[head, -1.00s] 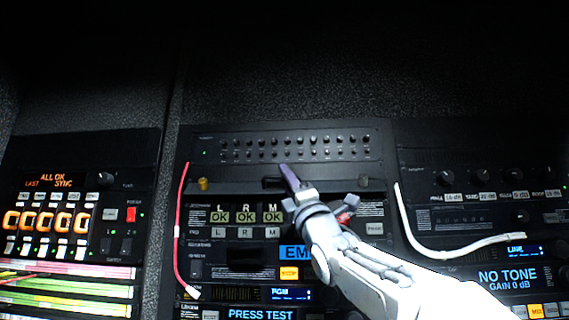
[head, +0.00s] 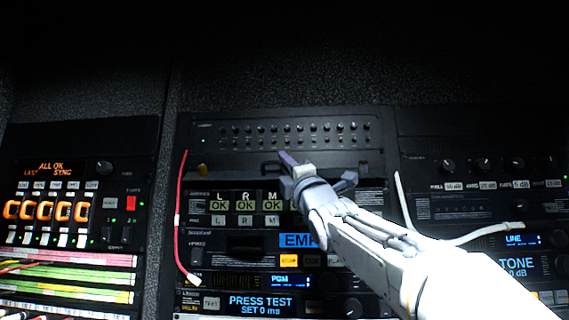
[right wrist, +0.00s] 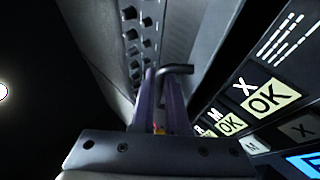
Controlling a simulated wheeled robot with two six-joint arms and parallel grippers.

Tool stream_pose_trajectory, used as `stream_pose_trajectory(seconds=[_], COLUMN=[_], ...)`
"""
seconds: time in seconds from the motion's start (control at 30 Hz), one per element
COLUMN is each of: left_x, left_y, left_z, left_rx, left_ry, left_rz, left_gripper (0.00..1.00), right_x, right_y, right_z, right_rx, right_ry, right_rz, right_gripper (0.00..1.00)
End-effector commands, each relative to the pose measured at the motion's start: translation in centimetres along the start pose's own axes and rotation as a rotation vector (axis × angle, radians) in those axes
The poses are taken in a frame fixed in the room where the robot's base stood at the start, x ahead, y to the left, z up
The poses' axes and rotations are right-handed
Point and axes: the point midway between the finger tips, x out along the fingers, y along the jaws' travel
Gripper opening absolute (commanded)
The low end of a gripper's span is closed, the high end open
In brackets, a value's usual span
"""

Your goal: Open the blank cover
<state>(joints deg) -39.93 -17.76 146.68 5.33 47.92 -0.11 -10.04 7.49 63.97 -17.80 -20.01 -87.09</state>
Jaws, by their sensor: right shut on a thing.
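The blank cover (head: 232,170) is a dark, flat strip in the middle rack, below a panel with two rows of round knobs. A small black bar handle (head: 271,168) sits on it. My right gripper (head: 288,160) reaches up from the lower right, with its purple fingertips at this handle. In the right wrist view the two purple fingers (right wrist: 160,103) are closed around the black handle (right wrist: 176,70). The gripper and wrist hide part of the cover's right half. I cannot tell whether the cover is tilted out. My left gripper is not in view.
A white cable (head: 480,234) runs on the right, partly behind my arm. Below the cover is a module with lit OK keys (head: 245,205). Racks stand on both sides.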

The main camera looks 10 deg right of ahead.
Motion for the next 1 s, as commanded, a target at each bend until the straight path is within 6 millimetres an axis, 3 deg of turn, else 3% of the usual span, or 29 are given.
stream_pose_trajectory(seconds=[0.47, 0.5, 0.53, 0.83, 1.0], left_x=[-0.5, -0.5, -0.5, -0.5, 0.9], left_y=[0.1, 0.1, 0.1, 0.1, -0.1], left_z=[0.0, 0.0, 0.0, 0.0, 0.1], left_rx=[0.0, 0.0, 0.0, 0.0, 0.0], left_ry=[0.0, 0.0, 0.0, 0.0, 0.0], left_rz=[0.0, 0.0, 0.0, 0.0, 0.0], left_gripper=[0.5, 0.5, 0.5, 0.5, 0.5], right_x=[0.2, 0.2, 0.2, 0.1, -1.2], right_y=[0.3, 0.3, 0.3, 0.2, 0.1], right_z=[0.1, 0.1, 0.1, 0.1, 0.1], right_rx=[0.03, 0.03, 0.03, 0.031, 0.031], right_ry=[-0.001, -0.001, -0.001, -0.001, -0.002], right_rz=[-0.078, -0.078, -0.078, -0.078, -0.076], right_gripper=[0.0, 0.16, 0.24, 0.24, 0.24])
